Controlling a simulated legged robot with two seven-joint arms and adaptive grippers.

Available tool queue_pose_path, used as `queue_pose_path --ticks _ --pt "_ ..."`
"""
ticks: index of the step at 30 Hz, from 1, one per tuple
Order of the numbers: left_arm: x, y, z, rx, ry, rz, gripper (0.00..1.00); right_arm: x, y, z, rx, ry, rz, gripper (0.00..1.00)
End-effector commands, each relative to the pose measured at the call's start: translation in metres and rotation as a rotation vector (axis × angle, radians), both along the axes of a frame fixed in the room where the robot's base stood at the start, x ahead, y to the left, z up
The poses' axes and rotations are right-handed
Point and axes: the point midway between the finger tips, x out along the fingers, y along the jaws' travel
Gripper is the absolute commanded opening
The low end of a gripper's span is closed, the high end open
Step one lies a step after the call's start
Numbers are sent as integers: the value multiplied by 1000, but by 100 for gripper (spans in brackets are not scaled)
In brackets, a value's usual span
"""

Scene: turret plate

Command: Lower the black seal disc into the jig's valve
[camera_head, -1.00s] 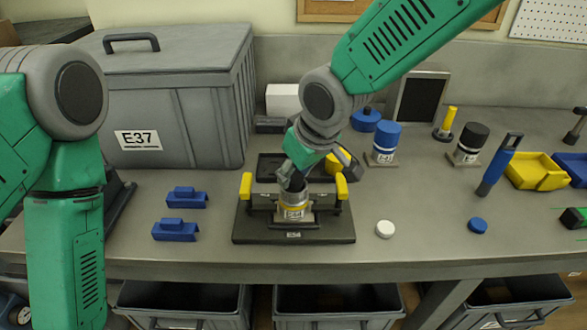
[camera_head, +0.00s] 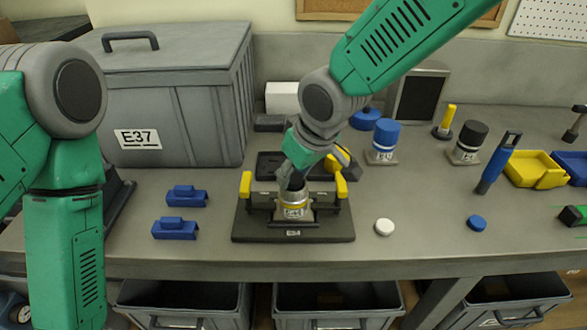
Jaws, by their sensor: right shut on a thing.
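The jig (camera_head: 250,230) is a dark plate with yellow-topped clamps on its left and right sides. The valve (camera_head: 294,212), a metal cylinder with a yellow band and a label, stands upright between the clamps. My right gripper (camera_head: 295,181) reaches down from above and is shut at the valve's open top. The black seal disc cannot be made out; the gripper and the valve's rim hide whatever is between the fingers. My left arm stands at the left edge, and its gripper is out of view.
Two blue blocks (camera_head: 175,229) lie left of the jig. A white cap (camera_head: 384,227) and a blue cap (camera_head: 477,223) lie right. A blue-topped valve (camera_head: 383,140) and a black-topped valve (camera_head: 468,143) stand behind. A grey E37 bin (camera_head: 190,110) fills the back left.

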Motion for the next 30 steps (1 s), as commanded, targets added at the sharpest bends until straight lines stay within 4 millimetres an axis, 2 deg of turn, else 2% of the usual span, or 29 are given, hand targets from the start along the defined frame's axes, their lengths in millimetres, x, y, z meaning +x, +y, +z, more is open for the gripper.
queue_pose_path --ticks 14,15,16,17,26,30 --pt "0 0 0 0 0 0 40 0 0 -1 0 0 0 16" --pt "0 0 0 0 0 0 40 0 0 -1 0 0 0 42" --pt "0 0 0 0 0 0 40 0 0 -1 0 0 0 53" --pt "0 0 0 0 0 0 40 0 0 -1 0 0 0 56" --pt "-1 0 0 0 -2 0 40 0 0 -1 0 0 0 56" --pt "-3 0 0 0 -2 0 40 -2 -3 10 -1 -2 -1 56"
